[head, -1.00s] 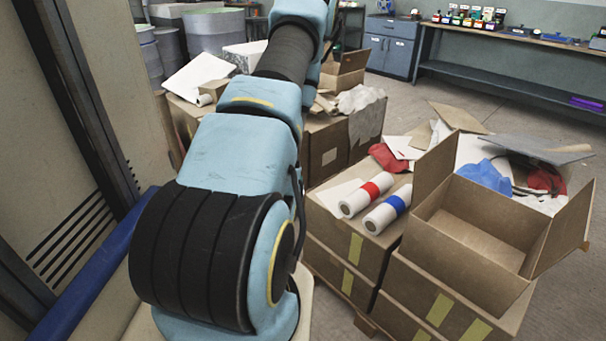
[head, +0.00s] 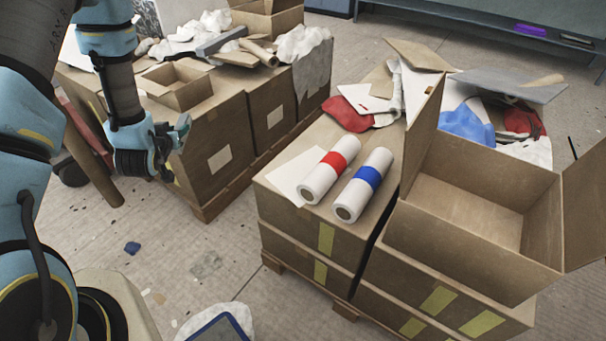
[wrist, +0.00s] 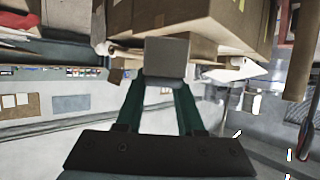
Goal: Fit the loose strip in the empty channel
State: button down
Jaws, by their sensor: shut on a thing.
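My gripper (head: 182,132) hangs at the left in the head view, in front of the cardboard boxes and above the floor. In the wrist view its two green fingers (wrist: 166,80) are shut on a plain grey piece (wrist: 167,57), whose blunt face shows beyond the fingertips. Its full length is hidden, so I cannot tell whether it is the loose strip. In the head view the held piece is too small to make out. I cannot make out an empty channel in either view.
White rolls with a red band (head: 329,172) and a blue band (head: 363,184) lie on a carton at the centre. An open, empty box (head: 470,245) stands to their right. Boxes with scraps (head: 215,125) stand behind my gripper. Bare floor (head: 205,262) lies between the stacks.

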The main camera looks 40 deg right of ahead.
jog(key=s+d+f+m+g+h+b, duration=0.1)
jog(key=s+d+m+g+h+b, duration=0.15)
jog(key=d, duration=0.55)
jog(key=s+d+f+m+g+h+b, duration=0.1)
jog(key=s+d+f+m+b, duration=0.15)
jog(key=d, duration=0.55)
jog(key=m+g+h+b, duration=0.2)
jog(key=m+g+b, duration=0.1)
jog(key=g, duration=0.1)
send_over(308, 158)
jog(key=f, duration=0.1)
jog(key=shift+y, duration=0.25)
notch_tip(308, 158, down, 4)
jog(key=shift+a+f, duration=0.1)
jog(key=shift+f, duration=0.1)
jog(key=shift+f+b, duration=0.35)
jog(key=shift+f, duration=1.85)
jog(key=shift+f, duration=0.1)
jog(key=c, duration=0.5)
grip_release()
